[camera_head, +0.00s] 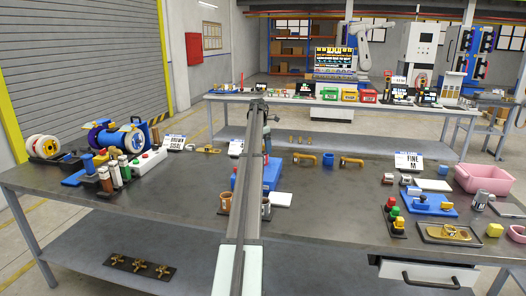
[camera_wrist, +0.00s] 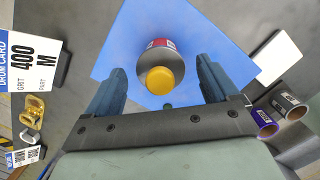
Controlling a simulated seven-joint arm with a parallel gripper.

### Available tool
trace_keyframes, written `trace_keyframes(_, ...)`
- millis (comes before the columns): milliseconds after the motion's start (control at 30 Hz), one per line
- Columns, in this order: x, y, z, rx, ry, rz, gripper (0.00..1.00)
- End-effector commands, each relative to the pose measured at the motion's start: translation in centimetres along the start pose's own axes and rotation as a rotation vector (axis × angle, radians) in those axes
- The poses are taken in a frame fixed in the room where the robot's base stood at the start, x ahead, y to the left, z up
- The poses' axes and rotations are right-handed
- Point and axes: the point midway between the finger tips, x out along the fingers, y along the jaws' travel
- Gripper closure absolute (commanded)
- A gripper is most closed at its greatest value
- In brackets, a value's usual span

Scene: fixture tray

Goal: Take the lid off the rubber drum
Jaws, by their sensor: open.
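In the wrist view a grey round drum (camera_wrist: 141,72) with a red and blue label stands on a blue mat (camera_wrist: 120,45). A yellow round cap (camera_wrist: 160,80) shows on it, on the side toward the camera; I cannot tell whether this cap is the whole lid. My gripper (camera_wrist: 160,85) is open, with one blue finger on each side of the drum, and no clear contact shows.
A printed drum card (camera_wrist: 30,50) stands left of the mat. A pink bin (camera_head: 483,180) stands at the table's right end.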

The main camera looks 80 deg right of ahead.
Motion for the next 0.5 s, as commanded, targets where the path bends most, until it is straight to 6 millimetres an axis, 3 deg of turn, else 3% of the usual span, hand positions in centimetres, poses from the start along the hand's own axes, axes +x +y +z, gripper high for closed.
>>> trace_keyframes(67,-0.01,0.01,0.00,0.000,0.000,0.000,0.15)
trace_keyframes(500,-0.03,0.02,-0.01,0.000,0.000,0.000,0.57)
